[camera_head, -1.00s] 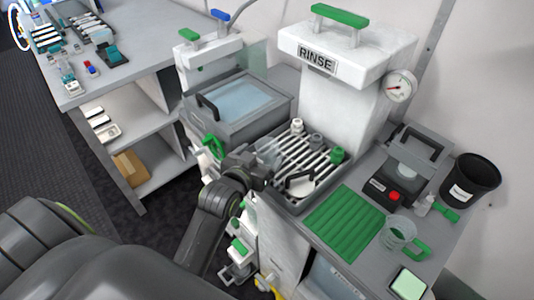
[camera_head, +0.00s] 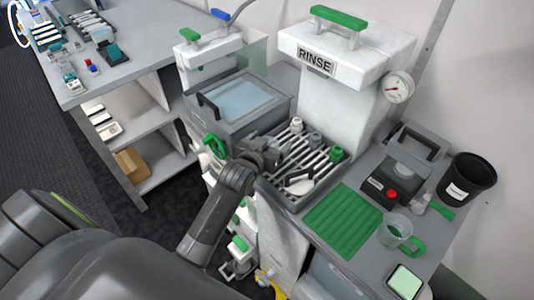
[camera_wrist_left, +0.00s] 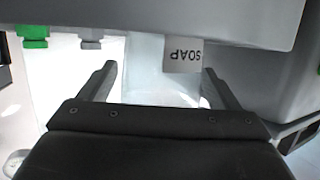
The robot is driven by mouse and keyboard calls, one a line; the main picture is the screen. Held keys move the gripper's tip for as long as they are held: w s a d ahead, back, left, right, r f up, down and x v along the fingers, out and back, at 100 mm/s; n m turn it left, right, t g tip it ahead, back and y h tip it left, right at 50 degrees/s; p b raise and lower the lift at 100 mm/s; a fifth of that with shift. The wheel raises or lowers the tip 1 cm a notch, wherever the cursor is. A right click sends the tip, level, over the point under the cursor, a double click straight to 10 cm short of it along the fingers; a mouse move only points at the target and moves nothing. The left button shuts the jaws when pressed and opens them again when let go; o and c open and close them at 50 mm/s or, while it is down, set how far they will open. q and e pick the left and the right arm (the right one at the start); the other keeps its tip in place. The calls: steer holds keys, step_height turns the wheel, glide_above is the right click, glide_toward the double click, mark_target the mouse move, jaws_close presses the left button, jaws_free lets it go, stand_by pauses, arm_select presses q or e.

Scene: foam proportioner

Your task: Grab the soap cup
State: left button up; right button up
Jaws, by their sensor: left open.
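A "SOAP" label (camera_wrist_left: 182,55) shows upside down in the left wrist view, below the edge of a pale body. My left gripper (camera_wrist_left: 160,85) is open, its fingers pointing toward the label with nothing clearly held between them. In the head view the gripper (camera_head: 272,150) is beside the left end of the slatted rack (camera_head: 318,153). A clear cup with a green handle (camera_head: 396,231) stands on the right counter, well apart from the gripper. I cannot tell whether it is the soap cup; no soap marking shows on it. My right gripper is not in view.
The white RINSE tower (camera_head: 345,60) stands behind the rack. A grey basin (camera_head: 235,100) is to its left. A green mat (camera_head: 342,218), a device with a red button (camera_head: 388,190) and a black bin (camera_head: 468,182) are on the right. A side table (camera_head: 130,70) stands far left.

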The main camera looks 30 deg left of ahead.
arm_select(q)
steer(key=shift+c, duration=0.3)
steer(key=c, duration=1)
steer(key=shift+o, duration=0.2)
